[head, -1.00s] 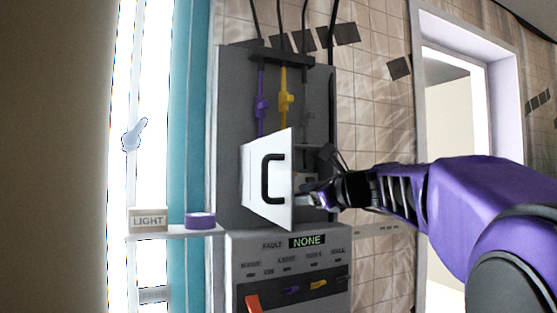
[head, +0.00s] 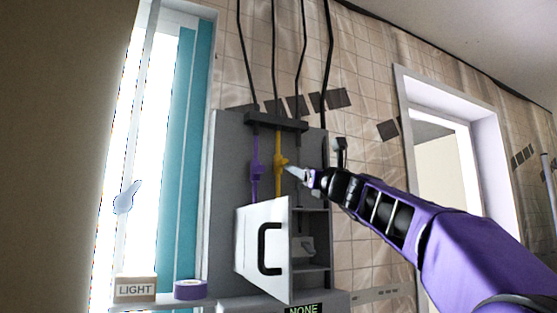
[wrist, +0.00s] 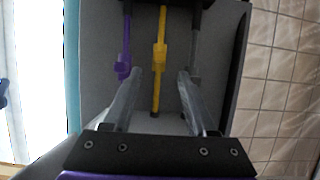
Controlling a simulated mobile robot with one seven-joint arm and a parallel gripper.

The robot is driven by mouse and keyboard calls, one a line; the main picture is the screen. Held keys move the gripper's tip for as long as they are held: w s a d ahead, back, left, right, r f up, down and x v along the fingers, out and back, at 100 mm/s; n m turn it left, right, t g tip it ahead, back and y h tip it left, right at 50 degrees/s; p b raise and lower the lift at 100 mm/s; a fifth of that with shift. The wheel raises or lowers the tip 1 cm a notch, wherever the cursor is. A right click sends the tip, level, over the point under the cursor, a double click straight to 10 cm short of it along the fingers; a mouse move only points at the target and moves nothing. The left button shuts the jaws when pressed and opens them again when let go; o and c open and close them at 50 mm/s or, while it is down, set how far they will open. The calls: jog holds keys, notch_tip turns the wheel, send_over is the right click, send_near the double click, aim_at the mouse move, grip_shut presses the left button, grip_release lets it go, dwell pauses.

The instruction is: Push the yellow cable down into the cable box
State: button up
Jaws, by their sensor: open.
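The yellow cable (head: 278,175) hangs vertically on the upper part of the grey cable box (head: 228,155), with a thicker yellow connector partway down. In the wrist view the yellow cable (wrist: 160,58) runs between my two open fingers, and its lower end shows between them. My gripper (head: 292,172) is open, at the right of the yellow connector in the head view; I cannot tell whether it touches. In the wrist view my gripper (wrist: 158,95) has one finger on either side of the cable. The white door (head: 262,250) with a black handle stands open below.
A purple cable (head: 256,170) hangs left of the yellow one, and a grey cable (wrist: 195,60) hangs right. A dark bar (head: 275,121) crosses above them. A shelf at lower left holds a LIGHT box (head: 135,289) and purple tape roll (head: 190,290).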

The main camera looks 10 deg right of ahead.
aim_at(285, 162)
jog(key=p+x, duration=0.5)
jog(key=x, duration=0.3)
jog(key=shift+r+p, duration=0.15)
jog(key=shift+p, duration=0.25)
jog(key=shift+w+a+p, duration=0.2)
jog(key=shift+w+p, duration=0.1)
jog(key=shift+w, duration=0.2)
grip_shut()
dwell(0.6)
